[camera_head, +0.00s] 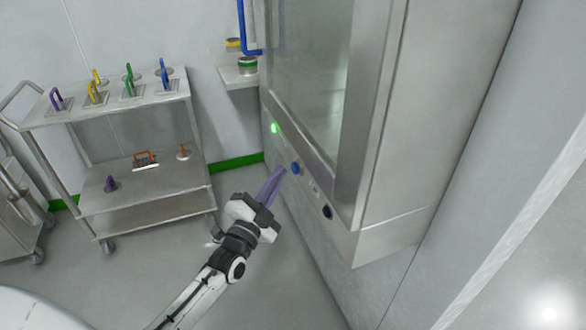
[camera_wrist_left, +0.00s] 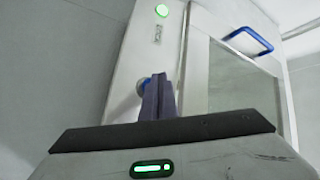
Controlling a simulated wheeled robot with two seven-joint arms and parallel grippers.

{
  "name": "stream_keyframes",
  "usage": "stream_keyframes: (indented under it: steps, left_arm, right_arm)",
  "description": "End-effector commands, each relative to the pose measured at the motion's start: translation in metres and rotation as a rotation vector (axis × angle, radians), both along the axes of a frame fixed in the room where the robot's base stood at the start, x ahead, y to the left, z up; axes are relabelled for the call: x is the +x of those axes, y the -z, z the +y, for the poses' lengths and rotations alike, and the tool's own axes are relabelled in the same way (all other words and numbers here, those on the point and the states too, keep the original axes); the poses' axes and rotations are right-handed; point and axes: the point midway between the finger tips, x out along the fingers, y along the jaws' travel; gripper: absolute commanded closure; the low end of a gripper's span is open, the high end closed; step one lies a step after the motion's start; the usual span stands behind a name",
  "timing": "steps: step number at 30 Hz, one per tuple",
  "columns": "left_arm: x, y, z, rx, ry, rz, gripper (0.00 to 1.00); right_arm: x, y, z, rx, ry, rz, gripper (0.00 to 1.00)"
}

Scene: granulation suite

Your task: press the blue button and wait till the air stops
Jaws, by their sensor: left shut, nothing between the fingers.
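The blue button (camera_head: 295,168) sits on the front panel of a steel cabinet (camera_head: 375,130), below its glass door. My left gripper (camera_head: 281,172) is shut and empty, its purple fingers pointing at the button, with the tips just left of it in the head view. In the left wrist view the blue button (camera_wrist_left: 142,84) shows partly behind the shut fingers (camera_wrist_left: 158,92). I cannot tell whether the tips touch it. A green light (camera_head: 275,128) glows on the same panel, and it also shows in the left wrist view (camera_wrist_left: 162,10). My right gripper is out of view.
A dark round fitting (camera_head: 327,212) sits on the panel right of the button. A steel cart (camera_head: 120,110) with several coloured-handled pieces stands at the left. A wall shelf (camera_head: 238,76) holds a green-banded container. The door has a blue handle (camera_wrist_left: 250,40). Floor between cart and cabinet is clear.

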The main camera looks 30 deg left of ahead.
Motion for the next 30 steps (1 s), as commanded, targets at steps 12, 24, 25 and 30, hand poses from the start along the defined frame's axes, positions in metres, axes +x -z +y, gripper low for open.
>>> stream_keyframes:
  steps: [12, 24, 25, 30]
  left_arm:
    - [0.0064, -0.0002, -0.0054, -0.001, 0.000, 0.000, 1.00]
    - [0.0079, 0.0001, -0.0066, -0.001, 0.000, 0.000, 1.00]
    - [0.0081, 0.0002, -0.0069, -0.001, 0.000, 0.000, 1.00]
    - [0.0097, 0.0003, -0.0081, -0.001, -0.001, 0.000, 1.00]
  right_arm:
    - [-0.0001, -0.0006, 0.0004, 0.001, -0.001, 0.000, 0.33]
    - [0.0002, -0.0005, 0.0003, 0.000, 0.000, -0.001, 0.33]
    - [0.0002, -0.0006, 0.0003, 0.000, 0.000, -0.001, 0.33]
    - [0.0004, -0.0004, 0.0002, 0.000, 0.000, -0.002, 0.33]
